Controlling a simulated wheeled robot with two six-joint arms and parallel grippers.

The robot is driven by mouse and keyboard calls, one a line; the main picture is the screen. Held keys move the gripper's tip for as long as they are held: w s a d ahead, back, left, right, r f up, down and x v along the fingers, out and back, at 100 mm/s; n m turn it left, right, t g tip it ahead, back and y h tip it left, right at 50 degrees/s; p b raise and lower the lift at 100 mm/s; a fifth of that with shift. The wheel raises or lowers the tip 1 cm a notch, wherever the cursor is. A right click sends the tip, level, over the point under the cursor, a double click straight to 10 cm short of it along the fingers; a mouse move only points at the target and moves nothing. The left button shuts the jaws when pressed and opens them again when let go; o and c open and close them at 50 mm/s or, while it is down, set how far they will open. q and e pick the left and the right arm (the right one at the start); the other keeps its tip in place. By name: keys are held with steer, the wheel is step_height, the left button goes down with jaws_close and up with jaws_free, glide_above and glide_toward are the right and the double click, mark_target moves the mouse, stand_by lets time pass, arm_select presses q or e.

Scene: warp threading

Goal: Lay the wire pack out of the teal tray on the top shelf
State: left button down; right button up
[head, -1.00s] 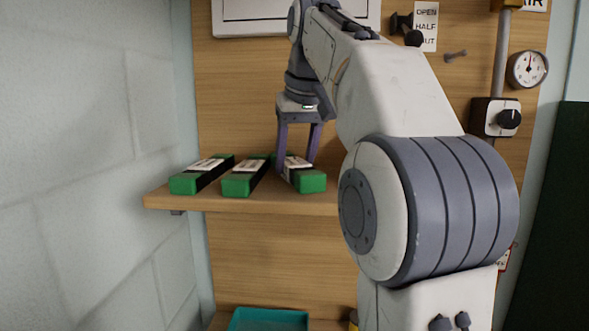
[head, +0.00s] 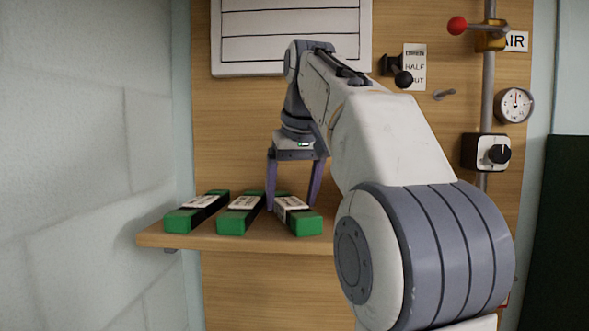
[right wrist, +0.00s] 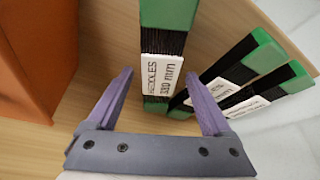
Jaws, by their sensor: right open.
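Three green-ended packs with black middles and white labels lie side by side on the wooden shelf (head: 225,242): a left one (head: 196,212), a middle one (head: 241,213) and a right one (head: 297,216). My right gripper (head: 292,207) is open, pointing down, with its fingers either side of the right pack. In the right wrist view, that pack (right wrist: 163,42) lies between the open fingers (right wrist: 163,88); its label reads "NEEDLES 330 mm". The right finger is close to the neighbouring pack (right wrist: 232,75); touching cannot be told. The teal tray and my left gripper are out of view.
An orange block-like thing (right wrist: 35,50) stands at the left in the right wrist view. A grey wall (head: 90,150) bounds the shelf's left side. A dial (head: 515,105), a knob box (head: 487,153) and a red-knobbed lever (head: 470,26) are on the right of the panel.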

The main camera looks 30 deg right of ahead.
steer(key=p+v, duration=0.4)
steer(key=v, duration=0.7)
steer(key=shift+s+r, duration=0.1)
